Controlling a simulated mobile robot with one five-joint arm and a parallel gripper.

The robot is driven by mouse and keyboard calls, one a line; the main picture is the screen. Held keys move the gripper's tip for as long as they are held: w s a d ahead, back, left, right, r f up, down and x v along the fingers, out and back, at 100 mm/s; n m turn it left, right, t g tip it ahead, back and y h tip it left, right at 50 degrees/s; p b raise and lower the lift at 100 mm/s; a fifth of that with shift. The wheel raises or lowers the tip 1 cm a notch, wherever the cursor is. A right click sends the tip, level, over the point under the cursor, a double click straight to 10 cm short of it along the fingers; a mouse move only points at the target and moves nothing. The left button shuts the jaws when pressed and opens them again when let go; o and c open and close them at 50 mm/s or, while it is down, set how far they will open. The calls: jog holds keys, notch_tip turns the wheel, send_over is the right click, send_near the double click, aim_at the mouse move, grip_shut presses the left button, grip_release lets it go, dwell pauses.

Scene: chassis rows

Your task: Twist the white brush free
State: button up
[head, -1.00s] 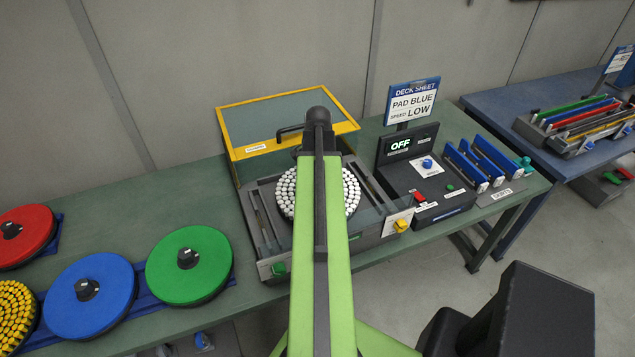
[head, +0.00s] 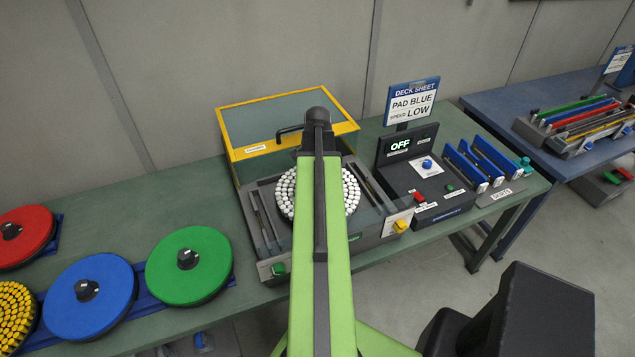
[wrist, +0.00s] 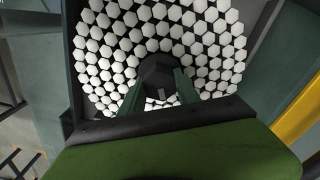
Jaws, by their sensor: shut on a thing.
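The white brush (head: 352,190) is a round disc of white bristle tufts in the dark machine bed, partly hidden behind my arm in the head view. In the wrist view the white brush (wrist: 97,70) fills the upper middle, with a dark hub (wrist: 158,74) at its centre. My gripper (wrist: 157,88) is shut on this hub, one green finger on each side. In the head view my arm hides the gripper and hub. The brush sits in the machine; I cannot tell whether it is loose.
The machine's yellow-framed lid (head: 290,115) stands open behind the brush. The control box (head: 425,180) at right reads OFF. The sign (head: 411,102) says PAD BLUE, SPEED LOW. Green (head: 190,280), blue (head: 92,310), red (head: 22,250) and yellow (head: 15,312) discs lie at left.

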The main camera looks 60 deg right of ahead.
grip_shut()
